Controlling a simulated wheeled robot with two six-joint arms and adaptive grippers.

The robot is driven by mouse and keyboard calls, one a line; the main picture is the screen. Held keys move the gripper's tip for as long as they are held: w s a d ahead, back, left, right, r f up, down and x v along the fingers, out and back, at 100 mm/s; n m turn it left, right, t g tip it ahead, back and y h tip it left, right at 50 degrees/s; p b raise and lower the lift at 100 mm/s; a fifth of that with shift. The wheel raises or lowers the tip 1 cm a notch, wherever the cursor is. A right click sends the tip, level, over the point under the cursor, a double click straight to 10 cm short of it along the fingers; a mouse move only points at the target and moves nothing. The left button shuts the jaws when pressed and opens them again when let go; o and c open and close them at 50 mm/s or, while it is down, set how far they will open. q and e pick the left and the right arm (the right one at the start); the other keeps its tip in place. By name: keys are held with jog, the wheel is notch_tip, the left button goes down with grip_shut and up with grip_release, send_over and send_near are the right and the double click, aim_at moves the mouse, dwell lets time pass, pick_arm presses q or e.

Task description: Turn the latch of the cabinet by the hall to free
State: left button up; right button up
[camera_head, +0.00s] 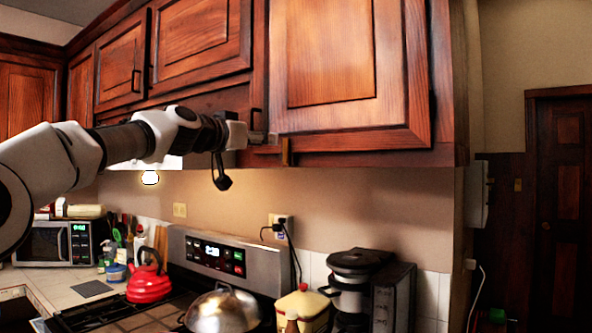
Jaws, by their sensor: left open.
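The cabinet by the hall (330,60) is the reddish-brown wall cabinet at the upper right, and its panelled door looks closed. A small brass-brown upright piece (286,152), which looks like the latch, sits at the lower left corner of the door. My left gripper (237,150) is open and empty just left of it, with one dark finger hanging down. The gripper looks apart from the latch, though the depth between them is hard to tell. Part of the area left of the latch is hidden by the gripper. My right gripper is out of view.
More wall cabinets (200,40) line the upper left behind my arm. Below are a stove (225,262), a red kettle (149,284), a metal dome lid (222,311) and a black coffee maker (360,285). The wall space under the cabinet is mostly clear.

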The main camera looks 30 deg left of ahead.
aim_at(285, 145)
pick_arm(q)
jog(key=w+p, duration=0.1)
jog(key=w, duration=0.1)
jog(key=w+p, duration=0.4)
jog(key=w, duration=0.1)
jog(key=shift+w+d+f, duration=0.1)
jog(key=shift+d+f, duration=0.2)
jog(key=shift+f, duration=0.1)
jog(key=shift+w, duration=0.15)
jog(key=shift+s, duration=0.2)
jog(key=shift+c, duration=0.6)
jog(key=shift+s, duration=0.1)
grip_shut()
